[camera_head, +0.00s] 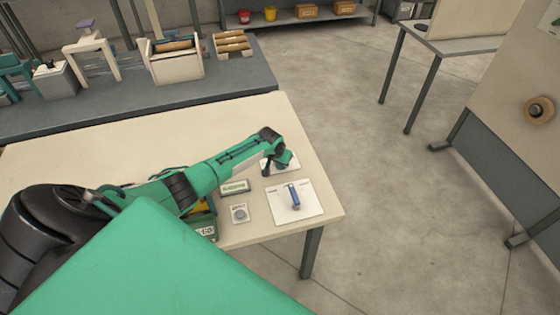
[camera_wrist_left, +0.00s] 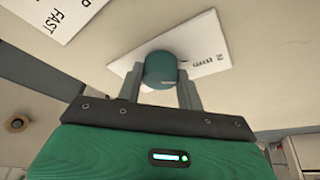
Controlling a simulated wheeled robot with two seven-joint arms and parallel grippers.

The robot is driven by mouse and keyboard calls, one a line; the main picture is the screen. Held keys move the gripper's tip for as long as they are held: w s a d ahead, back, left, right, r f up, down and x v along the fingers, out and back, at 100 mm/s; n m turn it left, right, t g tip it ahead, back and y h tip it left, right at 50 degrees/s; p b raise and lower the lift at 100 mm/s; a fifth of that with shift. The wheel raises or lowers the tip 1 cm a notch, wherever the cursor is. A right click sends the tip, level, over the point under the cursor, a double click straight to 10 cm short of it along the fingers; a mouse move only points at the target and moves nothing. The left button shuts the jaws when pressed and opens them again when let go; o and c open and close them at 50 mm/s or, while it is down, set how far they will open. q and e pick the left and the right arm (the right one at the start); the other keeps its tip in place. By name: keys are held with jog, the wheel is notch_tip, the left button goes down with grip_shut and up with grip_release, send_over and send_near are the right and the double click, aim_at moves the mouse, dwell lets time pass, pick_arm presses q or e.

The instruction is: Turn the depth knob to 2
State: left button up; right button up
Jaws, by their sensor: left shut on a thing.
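The depth knob (camera_wrist_left: 160,68) is a round teal knob on a white card (camera_wrist_left: 205,50) in the left wrist view. The card carries a "2 mm" mark to the right of the knob. My left gripper (camera_wrist_left: 160,88) is shut on the knob, one finger on each side. In the head view my left gripper (camera_head: 276,167) is at the far right part of the table, over the knob's card (camera_head: 292,162). The knob's pointer is not visible, so its setting cannot be told. My right gripper is in neither view.
A blue lever (camera_head: 294,196) stands on a white card near the table's right corner. A small dial plate (camera_head: 239,213) and a display box (camera_head: 235,186) are beside it. A card reading "FAST" (camera_wrist_left: 60,14) shows in the wrist view. Floor beyond the table's right edge is clear.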

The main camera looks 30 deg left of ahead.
pick_arm(q)
jog(key=o, duration=1)
jog(key=b+v, duration=0.2)
jog(key=v, duration=1.1)
jog(key=shift+r, duration=0.35)
jog(key=shift+s+d, duration=0.1)
